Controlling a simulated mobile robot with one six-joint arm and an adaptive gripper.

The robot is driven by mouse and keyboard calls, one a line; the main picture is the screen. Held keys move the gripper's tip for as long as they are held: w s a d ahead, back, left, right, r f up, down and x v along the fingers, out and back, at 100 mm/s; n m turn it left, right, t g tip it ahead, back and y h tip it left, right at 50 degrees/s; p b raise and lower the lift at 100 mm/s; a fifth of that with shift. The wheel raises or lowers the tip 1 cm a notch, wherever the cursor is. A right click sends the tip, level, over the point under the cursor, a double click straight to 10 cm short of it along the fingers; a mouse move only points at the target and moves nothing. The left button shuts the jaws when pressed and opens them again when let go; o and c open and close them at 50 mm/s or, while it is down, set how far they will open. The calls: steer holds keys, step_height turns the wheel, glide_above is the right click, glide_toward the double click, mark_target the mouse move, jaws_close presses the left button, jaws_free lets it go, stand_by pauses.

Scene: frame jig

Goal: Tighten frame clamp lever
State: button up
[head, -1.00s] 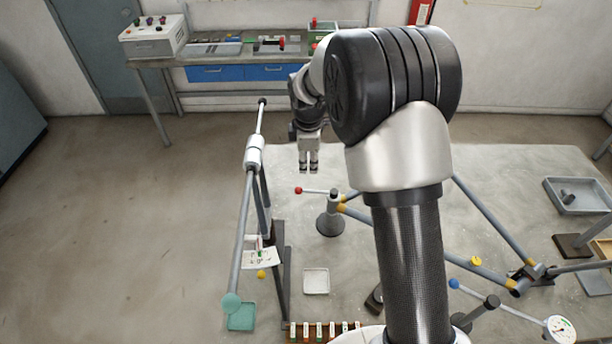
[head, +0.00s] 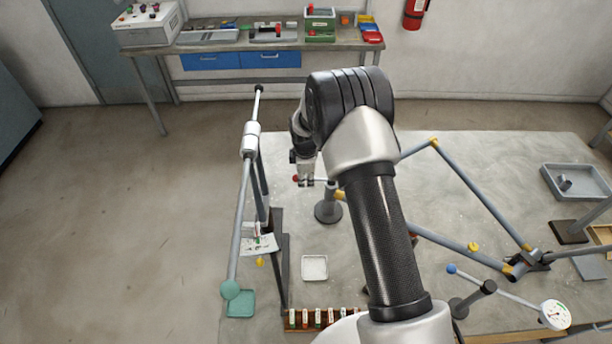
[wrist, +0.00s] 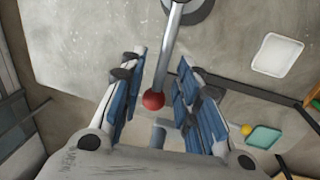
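A lever with a red ball end (head: 296,178) sits on a dark round post (head: 328,211) beside a yellow-banded corner of the frame (head: 470,190). My gripper (head: 306,182) is low at the red ball end and partly covers the lever in the head view. In the wrist view, my gripper (wrist: 161,58) is open, with blue-padded fingers on either side of the silver lever arm (wrist: 171,50). The red ball (wrist: 153,100) lies between the fingers, nearer the left one. Gaps show on both sides, so neither finger appears to grip it.
A white tray (head: 314,267) and a rack of several coloured pieces (head: 318,318) lie at the front. Floor at left is clear.

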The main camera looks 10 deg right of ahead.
steer(key=shift+c, duration=0.6)
steer(key=shift+d, duration=0.1)
jaws_close()
